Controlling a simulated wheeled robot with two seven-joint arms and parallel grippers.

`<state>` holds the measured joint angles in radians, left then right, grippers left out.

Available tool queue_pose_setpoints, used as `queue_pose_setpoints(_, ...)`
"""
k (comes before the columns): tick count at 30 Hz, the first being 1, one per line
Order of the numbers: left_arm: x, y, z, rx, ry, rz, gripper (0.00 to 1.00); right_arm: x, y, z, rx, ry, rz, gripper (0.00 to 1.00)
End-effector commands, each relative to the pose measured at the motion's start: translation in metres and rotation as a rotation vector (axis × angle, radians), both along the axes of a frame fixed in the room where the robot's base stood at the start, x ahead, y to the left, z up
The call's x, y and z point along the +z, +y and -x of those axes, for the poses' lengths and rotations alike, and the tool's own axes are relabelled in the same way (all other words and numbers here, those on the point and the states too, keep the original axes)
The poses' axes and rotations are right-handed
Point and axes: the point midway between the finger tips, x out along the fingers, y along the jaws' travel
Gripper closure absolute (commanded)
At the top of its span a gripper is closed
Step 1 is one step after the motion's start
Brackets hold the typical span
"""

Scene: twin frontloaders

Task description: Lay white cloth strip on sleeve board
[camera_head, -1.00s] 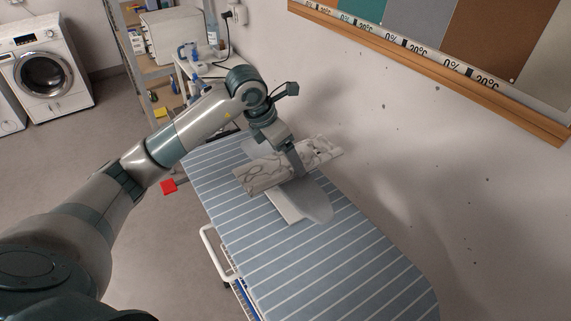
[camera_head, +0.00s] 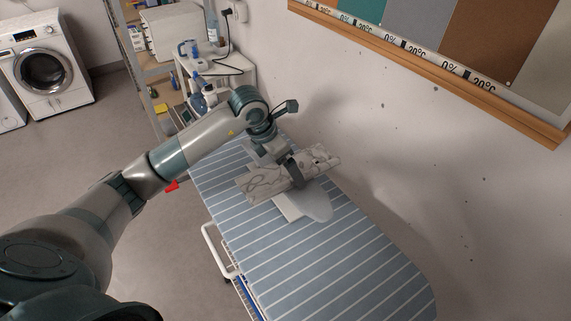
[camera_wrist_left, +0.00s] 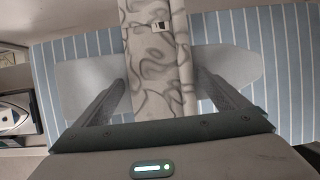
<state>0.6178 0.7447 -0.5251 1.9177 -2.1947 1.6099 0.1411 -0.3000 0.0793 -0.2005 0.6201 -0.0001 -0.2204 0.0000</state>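The white cloth strip (camera_head: 262,184) has a grey marbled pattern and lies level, crosswise over the sleeve board (camera_head: 318,205). It also shows in the left wrist view (camera_wrist_left: 160,60), with a small dark-and-white label. The sleeve board is pale grey with a rounded end and shows on both sides of the strip in the wrist view (camera_wrist_left: 235,65). My left gripper (camera_head: 296,174) is over the middle of the strip, its fingers at the strip's two long edges, closed across its width. I cannot tell whether the strip touches the board. My right gripper is out of view.
The sleeve board stands on a blue-and-white striped ironing board (camera_head: 340,270), clear toward the near right. A wall with a wood-framed board (camera_head: 430,75) runs along the right. A white cart (camera_head: 235,70) and shelf are behind. A washing machine (camera_head: 45,70) stands far left.

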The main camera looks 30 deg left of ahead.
Motion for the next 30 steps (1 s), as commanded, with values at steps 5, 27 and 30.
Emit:
queue_pose_setpoints(5,0.001,0.0,0.0,0.0,0.0,0.0,0.0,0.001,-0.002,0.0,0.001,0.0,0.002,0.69)
queue_pose_setpoints(27,0.07,0.015,0.023,0.001,-0.006,-0.001,0.0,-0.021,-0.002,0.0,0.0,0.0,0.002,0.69)
queue_pose_setpoints(30,0.086,0.018,0.029,0.001,-0.006,-0.001,0.0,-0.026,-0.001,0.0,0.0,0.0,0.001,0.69)
